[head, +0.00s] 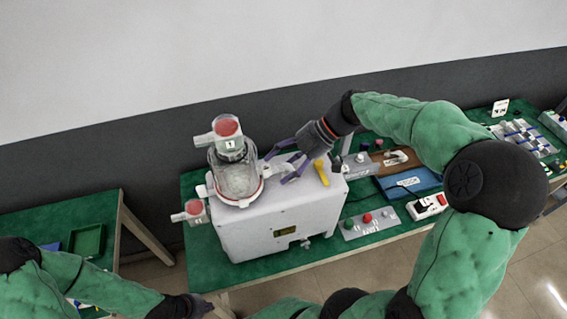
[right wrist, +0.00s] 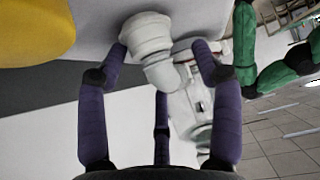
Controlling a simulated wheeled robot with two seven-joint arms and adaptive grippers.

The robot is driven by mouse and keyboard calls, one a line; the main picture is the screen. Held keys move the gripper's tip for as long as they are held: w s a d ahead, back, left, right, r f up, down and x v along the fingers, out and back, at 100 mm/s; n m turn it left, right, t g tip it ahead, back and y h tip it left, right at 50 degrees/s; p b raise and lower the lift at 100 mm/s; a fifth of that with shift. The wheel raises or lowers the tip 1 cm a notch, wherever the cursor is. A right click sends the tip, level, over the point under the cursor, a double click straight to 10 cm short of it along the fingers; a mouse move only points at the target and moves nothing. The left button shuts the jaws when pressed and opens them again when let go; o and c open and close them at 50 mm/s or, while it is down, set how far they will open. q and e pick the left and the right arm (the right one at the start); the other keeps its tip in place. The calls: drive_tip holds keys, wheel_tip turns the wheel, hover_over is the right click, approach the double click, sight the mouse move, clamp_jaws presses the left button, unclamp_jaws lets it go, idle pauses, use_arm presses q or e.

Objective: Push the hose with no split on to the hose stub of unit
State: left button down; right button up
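My right gripper (head: 282,167) is above the unit's top, between the canister and a yellow lever (head: 321,172). In the right wrist view its purple fingers are spread on either side of a white elbow fitting (right wrist: 152,40). The left fingertip is close to the fitting; I cannot tell if it touches. My left gripper (head: 195,306) is low at the bottom edge, its fingers unclear. I cannot make out a hose in either view.
A second green table (head: 60,222) stands at the left, with a floor gap between.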

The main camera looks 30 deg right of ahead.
drive_tip(key=shift+r, duration=0.1)
drive_tip(key=v, duration=1.1)
drive_tip(key=shift+s+d+r, duration=0.1)
drive_tip(key=shift+d+r, duration=0.15)
drive_tip(key=shift+d, duration=0.1)
